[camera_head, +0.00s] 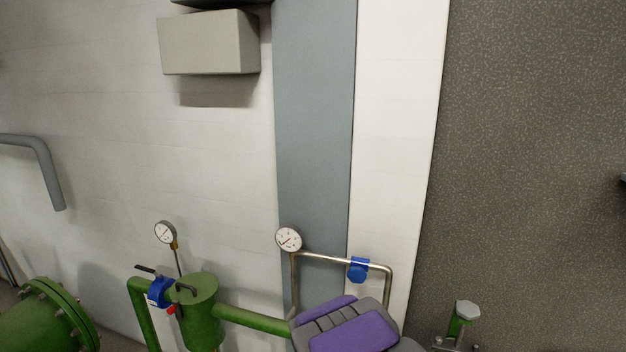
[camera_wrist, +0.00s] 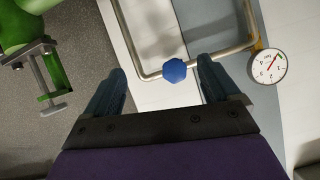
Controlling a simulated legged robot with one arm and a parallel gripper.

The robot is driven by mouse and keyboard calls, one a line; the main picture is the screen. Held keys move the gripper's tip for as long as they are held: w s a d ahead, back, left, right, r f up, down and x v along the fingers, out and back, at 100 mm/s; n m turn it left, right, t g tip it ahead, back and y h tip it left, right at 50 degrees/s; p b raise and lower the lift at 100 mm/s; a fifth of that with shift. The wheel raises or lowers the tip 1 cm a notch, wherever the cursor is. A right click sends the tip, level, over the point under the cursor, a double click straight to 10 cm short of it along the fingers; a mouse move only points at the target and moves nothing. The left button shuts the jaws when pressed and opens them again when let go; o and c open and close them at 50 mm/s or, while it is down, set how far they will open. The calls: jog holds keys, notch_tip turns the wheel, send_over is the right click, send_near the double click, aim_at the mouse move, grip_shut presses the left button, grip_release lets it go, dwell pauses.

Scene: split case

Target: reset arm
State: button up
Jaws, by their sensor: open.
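My gripper (camera_wrist: 161,66) is open in the wrist view, with its two dark blue fingers spread and nothing held between them. A blue valve handle (camera_wrist: 174,71) on a bent metal pipe appears between the fingertips in that picture; I cannot tell how far beyond them it is. In the head view the same blue handle (camera_head: 358,269) is on the pipe just above my purple and grey arm (camera_head: 352,330) at the bottom. The gripper's fingers are not visible in the head view.
A round gauge (camera_head: 289,239) tops the metal pipe; it also shows in the wrist view (camera_wrist: 269,66). Green piping (camera_head: 203,315) with another gauge (camera_head: 165,232) stands at left. A green post (camera_head: 461,322) is at right. A grey box (camera_head: 209,43) hangs high on the wall.

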jog(key=s+d+r+n+g+y+b, duration=0.1)
jog(key=s+g, duration=0.6)
jog(key=s, duration=1.6)
jog(key=s+d+r+n+g+y+b, duration=0.2)
jog(key=s+d+r+n+g, duration=0.2)
jog(key=s, duration=1.9)
notch_tip(320, 180, up, 2)
jog(key=g, duration=0.2)
jog(key=shift+g, duration=0.4)
